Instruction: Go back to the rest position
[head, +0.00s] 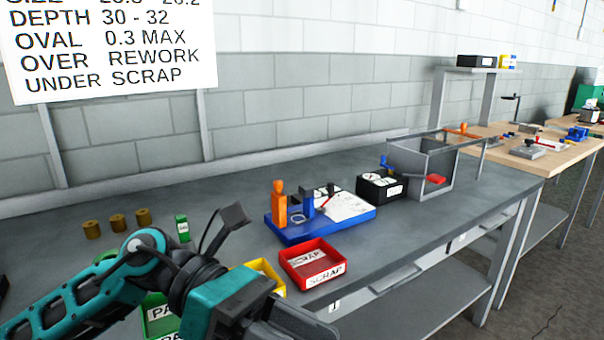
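My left arm comes in from the lower left over the grey bench. My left gripper (308,323) is low in the view, in front of the red scrap bin and beside the yellow bin. A grey finger part shows, but the fingertips run toward the bottom edge, so whether they are apart or holding anything is hidden. My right gripper is not in view.
A red SCRAP bin (323,270), a yellow bin (262,267) and a green bin (156,318) stand along the front. Behind are a blue-based fixture (300,233), a black box (378,188), a grey open frame box (407,162) and several brass cylinders (118,222).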

